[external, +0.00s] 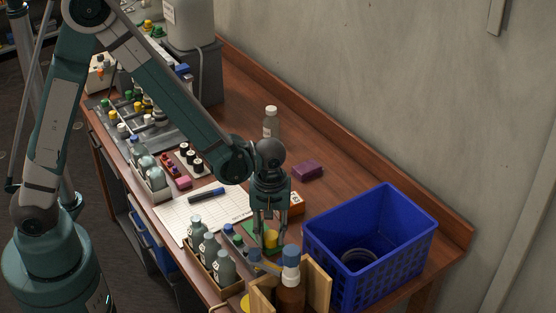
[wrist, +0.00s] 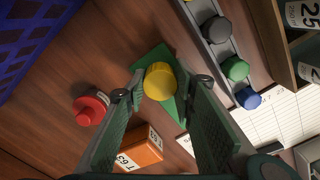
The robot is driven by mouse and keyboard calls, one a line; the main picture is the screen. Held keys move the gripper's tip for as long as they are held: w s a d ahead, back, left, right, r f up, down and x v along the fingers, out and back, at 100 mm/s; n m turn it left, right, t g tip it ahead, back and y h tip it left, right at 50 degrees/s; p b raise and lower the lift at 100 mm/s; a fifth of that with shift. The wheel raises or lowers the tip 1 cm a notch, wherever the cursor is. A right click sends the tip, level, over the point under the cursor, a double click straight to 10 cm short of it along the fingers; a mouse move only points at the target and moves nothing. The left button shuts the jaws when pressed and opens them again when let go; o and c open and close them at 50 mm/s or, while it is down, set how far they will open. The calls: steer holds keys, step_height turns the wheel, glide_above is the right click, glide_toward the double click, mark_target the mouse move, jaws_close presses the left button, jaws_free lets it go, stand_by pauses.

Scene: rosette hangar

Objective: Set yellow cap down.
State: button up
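The yellow cap (wrist: 160,81) rests on a small green square (wrist: 146,60) on the table. In the external view the yellow cap (external: 270,239) shows low between my fingers, and part of the green square (external: 249,229) shows beside it. My gripper (wrist: 163,94) is open, pointing down over the cap. There is a gap between the cap and each finger in the wrist view. I cannot tell whether the fingertips reach down beside the cap or stop just above it.
A red knobbed piece (wrist: 90,107) and an orange box (wrist: 139,148) lie close by. A rail with grey, green and blue caps (wrist: 237,69) runs alongside. A blue basket (external: 396,265) stands right; a crate of grey bottles (external: 209,248) stands left. Brown bottle (external: 291,288) is in front.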

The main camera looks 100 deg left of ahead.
mark_target(270, 237)
steer(key=shift+f, duration=0.2)
steer(key=o, duration=0.7)
steer(key=shift+c, duration=0.2)
steer(key=shift+r, duration=0.3)
step_height(270, 237, up, 12)
steer(key=p, duration=0.1)
stand_by(1.0)
steer(key=s+d+r+m+t, duration=0.25)
steer(key=d+r+m, duration=0.25)
steer(key=d+r, duration=0.25)
steer(key=s+d+r+m+t, duration=0.1)
steer(key=s+d+r+m, duration=0.25)
steer(key=d+r, duration=0.35)
steer(key=s+d+r+m+t, duration=0.3)
steer(key=s+d+r+m, duration=0.1)
steer(key=s+d+m, duration=0.6)
steer(key=d+m, duration=0.1)
steer(key=d, duration=0.2)
steer(key=shift+s+d+t, duration=0.25)
steer(key=shift+d+t, duration=0.05)
steer(key=shift+t, duration=0.05)
